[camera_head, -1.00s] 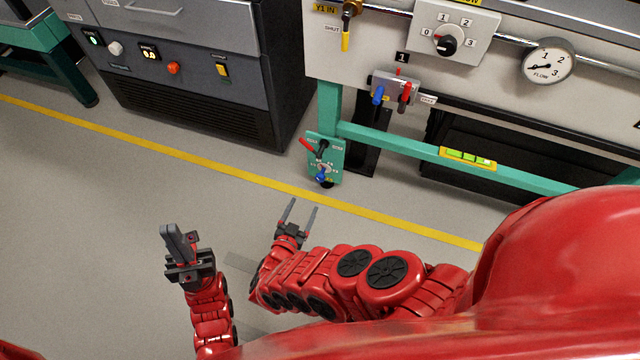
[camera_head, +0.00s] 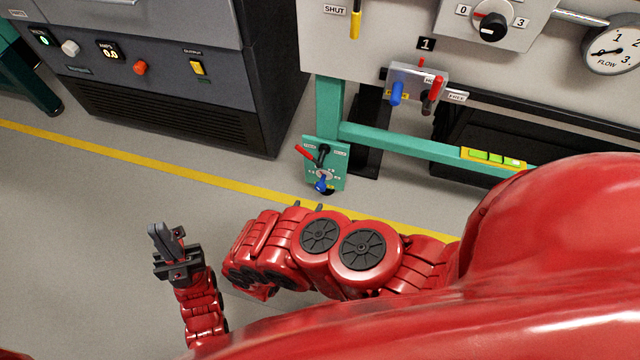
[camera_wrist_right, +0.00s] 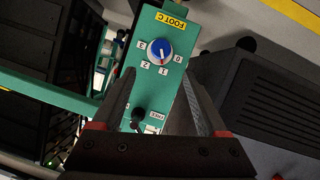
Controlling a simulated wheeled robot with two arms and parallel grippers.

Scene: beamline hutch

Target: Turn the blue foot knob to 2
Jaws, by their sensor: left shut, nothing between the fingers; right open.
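The blue foot knob (camera_head: 321,186) sits low on a teal panel (camera_head: 338,150) on the bench leg. In the right wrist view the knob (camera_wrist_right: 159,51) is seen upside down, with marks 0, 1, 2 and 3 around it. Its pointer line seems to lie on the 0–1 side; the exact mark is hard to tell. My right gripper (camera_wrist_right: 160,95) is open, its fingers either side of the panel's lower part in that view, apart from the knob. In the head view it is mostly hidden behind my arm. My left gripper (camera_head: 165,240) is shut and empty over the floor.
A red-handled lever (camera_head: 306,153) and a black-tipped lever (camera_wrist_right: 138,115) are on the same panel, close to the knob. A dark cabinet (camera_head: 180,110) stands to the left. Blue (camera_head: 396,93) and red handles are above. The floor in front is clear.

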